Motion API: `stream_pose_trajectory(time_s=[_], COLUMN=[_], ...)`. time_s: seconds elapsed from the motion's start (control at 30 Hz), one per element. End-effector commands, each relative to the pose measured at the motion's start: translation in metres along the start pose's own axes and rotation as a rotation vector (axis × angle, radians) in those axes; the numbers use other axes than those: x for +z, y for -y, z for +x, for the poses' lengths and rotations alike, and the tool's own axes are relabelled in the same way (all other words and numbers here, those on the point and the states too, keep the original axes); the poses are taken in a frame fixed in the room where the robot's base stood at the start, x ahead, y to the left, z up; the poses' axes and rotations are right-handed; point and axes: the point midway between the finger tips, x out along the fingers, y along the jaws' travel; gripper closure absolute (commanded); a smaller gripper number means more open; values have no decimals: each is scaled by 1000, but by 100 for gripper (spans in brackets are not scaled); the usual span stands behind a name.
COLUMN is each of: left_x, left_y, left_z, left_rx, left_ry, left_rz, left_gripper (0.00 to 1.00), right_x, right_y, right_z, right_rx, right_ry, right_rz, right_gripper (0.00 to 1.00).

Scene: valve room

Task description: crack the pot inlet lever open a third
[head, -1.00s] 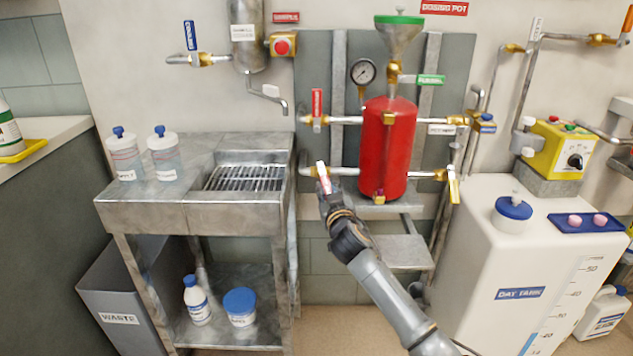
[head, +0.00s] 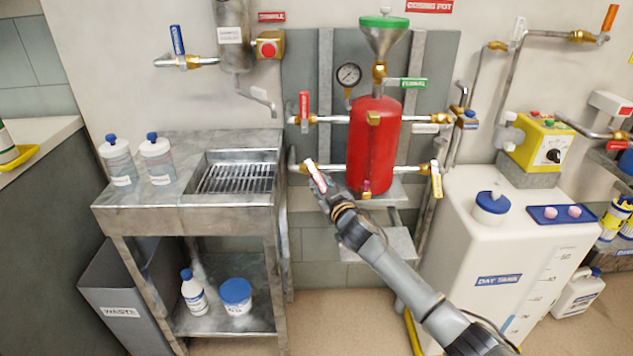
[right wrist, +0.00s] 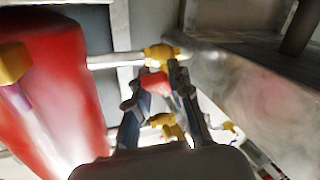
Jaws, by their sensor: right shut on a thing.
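The red dosing pot (head: 374,150) hangs on the grey back panel, with a brass valve on its lower left pipe. That valve's red-and-white lever (head: 315,176) points down and leans right, its lower end in my right gripper (head: 322,188). In the right wrist view the red lever (right wrist: 155,84) shows between the two fingers of my right gripper (right wrist: 157,100), below the brass valve body (right wrist: 160,55). The fingers are shut on the lever and hide part of it. The lever's writing is not readable. My left gripper is not in view.
Another red lever (head: 304,110) stands upright on the upper left pipe. A steel sink bench (head: 190,215) is left of my gripper. A white day tank (head: 500,245) stands on the right. A small grey step (head: 378,243) is below the pot.

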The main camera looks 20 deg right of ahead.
Motion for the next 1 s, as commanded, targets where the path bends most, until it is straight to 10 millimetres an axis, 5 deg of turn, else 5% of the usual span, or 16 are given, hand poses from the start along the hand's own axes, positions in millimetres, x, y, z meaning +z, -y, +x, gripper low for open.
stream_pose_trajectory(time_s=[0.3,0.33,0.43,0.77,1.0], left_x=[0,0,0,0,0], left_y=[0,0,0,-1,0], left_z=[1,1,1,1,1], left_rx=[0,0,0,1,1], left_ry=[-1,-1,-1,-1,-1], left_rz=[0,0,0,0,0], left_gripper=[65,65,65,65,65], right_x=[0,0,0,0,2], right_y=[0,0,0,0,0], right_z=[0,0,0,-2,-29], right_rx=[-1,-1,-1,0,-1], right_ry=[-1,-1,-1,-1,1], right_rz=[-1,-1,-1,0,-2], right_gripper=[100,74,56,56,56])
